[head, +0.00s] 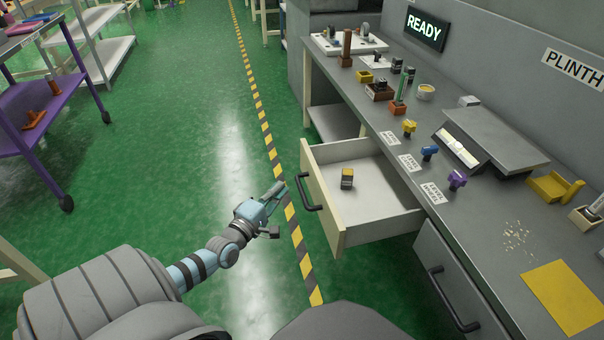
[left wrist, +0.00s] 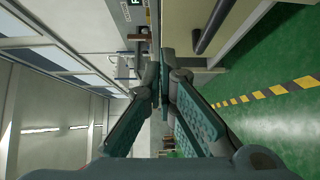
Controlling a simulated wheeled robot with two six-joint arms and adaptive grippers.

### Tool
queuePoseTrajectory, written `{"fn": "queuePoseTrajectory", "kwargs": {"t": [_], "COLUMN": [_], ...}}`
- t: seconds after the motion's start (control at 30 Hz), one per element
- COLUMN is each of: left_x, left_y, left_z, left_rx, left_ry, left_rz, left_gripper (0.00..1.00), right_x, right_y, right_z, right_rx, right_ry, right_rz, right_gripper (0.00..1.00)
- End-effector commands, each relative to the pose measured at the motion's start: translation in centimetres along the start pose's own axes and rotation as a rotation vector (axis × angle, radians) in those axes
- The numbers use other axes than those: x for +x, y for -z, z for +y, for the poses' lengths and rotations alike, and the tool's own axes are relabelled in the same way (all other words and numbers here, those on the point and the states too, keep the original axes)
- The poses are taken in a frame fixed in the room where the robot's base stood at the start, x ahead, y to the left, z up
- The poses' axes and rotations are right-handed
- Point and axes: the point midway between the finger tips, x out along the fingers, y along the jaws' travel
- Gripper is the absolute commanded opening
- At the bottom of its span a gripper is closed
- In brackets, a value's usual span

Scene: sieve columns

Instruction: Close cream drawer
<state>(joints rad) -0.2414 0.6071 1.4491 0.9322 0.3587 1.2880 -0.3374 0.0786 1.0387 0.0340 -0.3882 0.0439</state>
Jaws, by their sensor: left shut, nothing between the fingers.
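The cream drawer (head: 323,196) stands pulled out from under the grey workbench in the head view. Its cream front carries a dark bar handle (head: 307,192). My right gripper is not in view.
The workbench (head: 480,205) holds several small parts, coloured knobs and a yellow sheet (head: 562,296). A closed grey drawer with a dark handle (head: 452,305) is nearer, to the right. A purple cart (head: 45,120) stands far left. The green floor left of the drawer is clear.

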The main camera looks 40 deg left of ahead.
Motion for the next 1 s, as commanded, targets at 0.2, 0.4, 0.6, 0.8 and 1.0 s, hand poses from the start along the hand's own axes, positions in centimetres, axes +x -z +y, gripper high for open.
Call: {"fn": "queuePoseTrajectory", "kwargs": {"t": [0.2,0.4,0.6,0.8,1.0], "left_x": [4.8,7.4,8.2,8.3,8.3], "left_y": [0.0,-1.9,-2.8,-2.9,-2.8], "left_z": [-0.6,-0.2,-0.2,-0.2,-0.1], "left_rx": [0.002,-0.001,0.002,0.003,0.003], "left_ry": [-0.002,0.001,0.003,0.003,0.003], "left_rz": [0.001,0.000,0.000,0.000,0.003], "left_gripper": [0.00,0.00,0.00,0.00,0.00], "right_x": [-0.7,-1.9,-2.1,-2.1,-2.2], "right_y": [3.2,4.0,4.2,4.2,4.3], "right_z": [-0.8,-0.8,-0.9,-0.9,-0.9], "right_rx": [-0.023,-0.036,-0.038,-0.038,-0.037], "right_ry": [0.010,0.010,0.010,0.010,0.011], "right_rz": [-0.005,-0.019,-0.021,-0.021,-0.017], "right_gripper": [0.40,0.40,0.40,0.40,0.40]}}
